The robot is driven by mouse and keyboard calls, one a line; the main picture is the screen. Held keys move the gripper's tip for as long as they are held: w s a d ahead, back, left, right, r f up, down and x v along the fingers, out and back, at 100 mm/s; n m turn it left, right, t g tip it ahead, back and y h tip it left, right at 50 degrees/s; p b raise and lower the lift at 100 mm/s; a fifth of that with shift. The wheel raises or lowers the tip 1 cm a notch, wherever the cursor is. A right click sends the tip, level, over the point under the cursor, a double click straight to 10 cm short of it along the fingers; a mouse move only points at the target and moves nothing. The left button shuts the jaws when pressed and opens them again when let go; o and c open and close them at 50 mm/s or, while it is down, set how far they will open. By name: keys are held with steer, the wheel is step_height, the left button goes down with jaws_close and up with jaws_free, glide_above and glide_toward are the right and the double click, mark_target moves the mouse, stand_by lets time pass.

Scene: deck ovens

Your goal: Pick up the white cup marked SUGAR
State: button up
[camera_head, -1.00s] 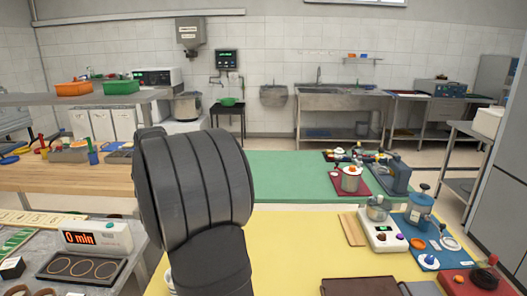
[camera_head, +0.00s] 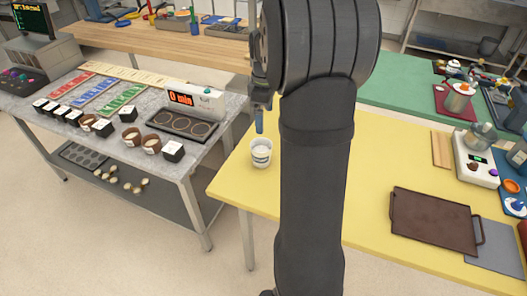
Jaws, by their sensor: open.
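A white cup (camera_head: 261,153) stands upright on the yellow table (camera_head: 380,160), near its left edge. It has a dark marking too small to read. Its contents look pale. My gripper (camera_head: 260,118) is above and just behind the cup in the picture, pointing down, and appears apart from it. The gripper is open, with nothing seen in it. Much of it is hidden behind my dark arm, which also covers the table just right of the cup.
A grey counter (camera_head: 75,130) at left holds a timer display (camera_head: 196,100), a tray with round moulds (camera_head: 182,125) and several small boxes and bowls. The yellow table is clear around the cup.

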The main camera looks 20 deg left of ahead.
glide_toward(261, 150)
steer(key=s+d+f, duration=0.2)
steer(key=s, duration=0.1)
steer(key=shift+s+d, duration=0.1)
steer(key=shift+d, duration=0.15)
steer(key=shift+w+a+f, duration=0.1)
steer(key=shift+a+f, duration=0.1)
steer(key=shift+f, duration=0.65)
steer(key=shift+w+a+f, duration=0.1)
steer(key=shift+a+f, duration=0.1)
steer(key=shift+f, duration=0.6)
steer(key=shift+w+a+f, duration=0.1)
steer(key=shift+a+f, duration=0.1)
steer(key=shift+f, duration=0.65)
steer(key=c, duration=1.1)
steer(key=shift+r, duration=0.1)
